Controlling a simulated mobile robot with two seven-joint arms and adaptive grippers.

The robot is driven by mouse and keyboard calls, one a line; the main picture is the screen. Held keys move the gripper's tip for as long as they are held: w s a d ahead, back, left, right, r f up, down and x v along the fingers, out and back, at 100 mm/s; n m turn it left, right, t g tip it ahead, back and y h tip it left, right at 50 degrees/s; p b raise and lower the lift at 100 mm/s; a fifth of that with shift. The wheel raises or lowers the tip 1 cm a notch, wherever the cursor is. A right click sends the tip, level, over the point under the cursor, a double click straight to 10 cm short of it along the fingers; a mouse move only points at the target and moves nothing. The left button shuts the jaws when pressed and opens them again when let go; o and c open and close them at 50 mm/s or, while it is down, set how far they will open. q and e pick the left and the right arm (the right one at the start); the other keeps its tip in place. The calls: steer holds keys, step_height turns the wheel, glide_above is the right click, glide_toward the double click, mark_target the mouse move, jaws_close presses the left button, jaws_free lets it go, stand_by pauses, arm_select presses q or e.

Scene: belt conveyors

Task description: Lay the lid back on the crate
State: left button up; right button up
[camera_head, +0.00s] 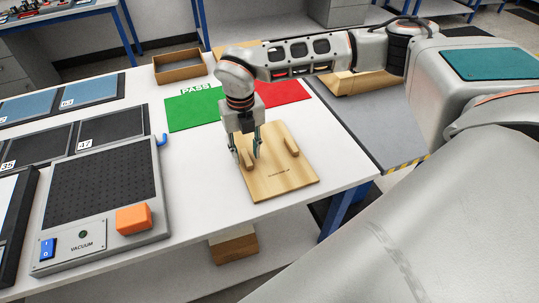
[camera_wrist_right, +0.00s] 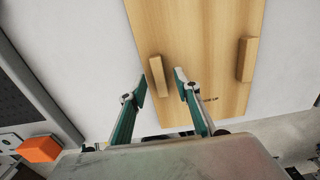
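The lid appears to be the flat light-wood board (camera_head: 284,180) with two raised wooden bars, lying on the white table; it also shows in the wrist view (camera_wrist_right: 205,40). My right gripper (camera_head: 246,153) points down over its left bar (camera_wrist_right: 157,76). In the wrist view the gripper's fingers (camera_wrist_right: 159,85) are apart, one on each side of the bar; contact is not clear. The right bar (camera_wrist_right: 246,59) is free. A wooden box (camera_head: 352,84) stands on the grey surface at right, partly behind my arm; I cannot tell whether it is the crate. My left gripper is out of view.
A shallow open brown box (camera_head: 180,70) stands at the back of the table. A green PASS mat (camera_head: 192,112) and a red mat (camera_head: 287,92) lie behind the board. A vacuum plate (camera_head: 105,195) with an orange block (camera_head: 133,219) is at left.

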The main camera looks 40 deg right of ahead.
steer(key=shift+f, duration=0.45)
jaws_close()
steer(key=shift+r, duration=0.1)
step_height(320, 180, up, 20)
steer(key=shift+p, duration=0.3)
